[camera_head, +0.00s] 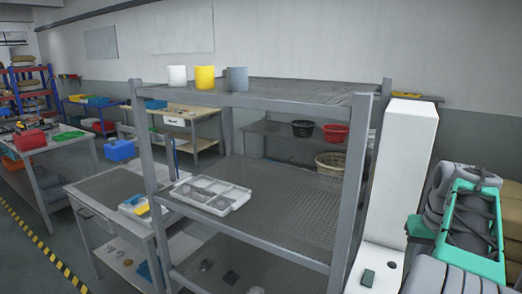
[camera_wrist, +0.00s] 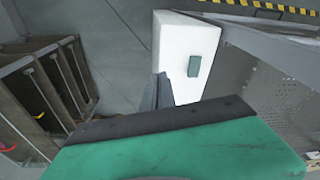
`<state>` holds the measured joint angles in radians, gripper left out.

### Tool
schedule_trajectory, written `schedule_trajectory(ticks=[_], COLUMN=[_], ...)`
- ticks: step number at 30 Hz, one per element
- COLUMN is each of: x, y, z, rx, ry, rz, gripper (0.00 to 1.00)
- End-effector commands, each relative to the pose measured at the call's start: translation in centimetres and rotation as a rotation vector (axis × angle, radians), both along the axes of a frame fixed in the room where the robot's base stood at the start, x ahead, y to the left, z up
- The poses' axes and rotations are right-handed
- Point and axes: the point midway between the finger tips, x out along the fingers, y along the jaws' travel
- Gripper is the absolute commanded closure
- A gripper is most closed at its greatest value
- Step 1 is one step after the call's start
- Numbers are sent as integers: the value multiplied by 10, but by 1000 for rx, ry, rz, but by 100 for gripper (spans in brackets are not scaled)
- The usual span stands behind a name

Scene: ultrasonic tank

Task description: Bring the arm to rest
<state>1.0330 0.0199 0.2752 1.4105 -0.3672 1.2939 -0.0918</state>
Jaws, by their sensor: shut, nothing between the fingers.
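My arm (camera_head: 468,215), grey with teal parts, is folded at the right edge of the head view, to the right of the metal shelf rack. My gripper (camera_wrist: 158,88) shows in the wrist view as narrow grey fingers beyond the teal and dark housing. The fingers are together, with nothing held between them. In the head view I cannot make out the fingertips.
A grey metal shelf rack (camera_head: 265,91) stands in front. White, yellow and grey cups (camera_head: 205,77) stand on its top shelf; a white compartment tray (camera_head: 238,204) lies lower. A brown wooden rack (camera_wrist: 32,75) stands left in the wrist view, with bare floor (camera_wrist: 115,50) beside it.

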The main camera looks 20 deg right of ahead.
Motion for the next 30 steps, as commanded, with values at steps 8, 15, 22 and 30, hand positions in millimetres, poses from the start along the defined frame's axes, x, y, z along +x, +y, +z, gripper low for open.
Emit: schedule_trajectory(ticks=[8,15,22,30], x=[-22,-29,-31,-4], y=[28,135,286,384], z=[-75,-151,-207,-195], rx=[48,19,-39,-80], ry=[-2,27,10,-129], rz=[-190,-163,215,571], gripper=[100,100,100,100])
